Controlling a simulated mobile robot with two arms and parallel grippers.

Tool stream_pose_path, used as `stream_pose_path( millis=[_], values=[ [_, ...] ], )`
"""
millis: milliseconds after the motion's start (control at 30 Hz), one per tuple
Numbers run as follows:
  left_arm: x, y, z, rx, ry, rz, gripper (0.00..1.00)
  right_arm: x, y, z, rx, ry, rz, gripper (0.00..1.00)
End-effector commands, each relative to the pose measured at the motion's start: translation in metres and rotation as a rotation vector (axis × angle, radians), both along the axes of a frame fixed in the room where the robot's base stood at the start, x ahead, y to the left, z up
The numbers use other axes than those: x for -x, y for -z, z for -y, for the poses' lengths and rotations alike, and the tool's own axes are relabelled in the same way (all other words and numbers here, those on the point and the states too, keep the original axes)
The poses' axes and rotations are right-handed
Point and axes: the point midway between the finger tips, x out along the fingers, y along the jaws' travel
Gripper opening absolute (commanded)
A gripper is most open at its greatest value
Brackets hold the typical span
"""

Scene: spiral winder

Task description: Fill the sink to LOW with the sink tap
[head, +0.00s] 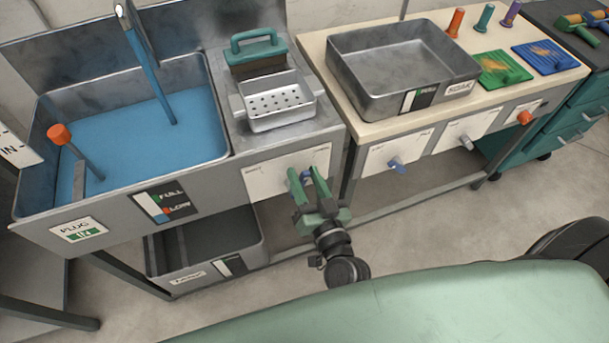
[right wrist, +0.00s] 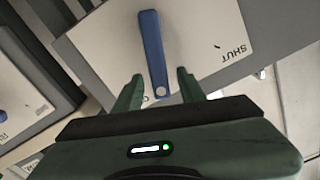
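The sink (head: 215,85) at the left of the head view holds blue water (head: 125,130). A blue stream (head: 150,83) runs from the tap spout (head: 122,12) into it. The FULL/LOW gauge (head: 166,202) is on the sink front; its exact reading is too small to tell. My right gripper (head: 304,175) is at the white tap plate (head: 262,179) on the sink unit. In the right wrist view, its open fingers (right wrist: 160,90) stand either side of the blue tap lever (right wrist: 152,50), with gaps on both sides. My left gripper is not in view.
An orange-topped plug handle (head: 60,134) stands in the sink. A perforated basket (head: 278,103) sits right of it. A grey bin (head: 205,250) is below. The neighbouring bench holds a SOAK tray (head: 385,98) and has other levers (head: 397,165) on its front.

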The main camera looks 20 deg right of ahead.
Motion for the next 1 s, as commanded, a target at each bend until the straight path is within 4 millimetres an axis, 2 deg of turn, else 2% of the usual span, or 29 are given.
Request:
stream_pose_path(
  millis=[267,300,400,433,1000],
  values=[
    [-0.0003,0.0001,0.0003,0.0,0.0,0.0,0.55,-0.0028,-0.0001,-0.0003,0.0,0.0,-0.001,0.4],
    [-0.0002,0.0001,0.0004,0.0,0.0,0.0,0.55,-0.0028,-0.0001,-0.0003,0.0,0.0,-0.001,0.34],
    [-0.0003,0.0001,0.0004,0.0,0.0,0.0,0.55,-0.0027,-0.0001,-0.0003,0.001,0.0,-0.001,0.07],
    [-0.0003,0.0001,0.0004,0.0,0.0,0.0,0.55,-0.0027,-0.0002,-0.0002,0.001,0.0,-0.001,0.0],
    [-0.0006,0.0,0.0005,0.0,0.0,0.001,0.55,-0.0025,0.0001,0.0001,0.002,0.0,0.0,0.0]
  ],
)
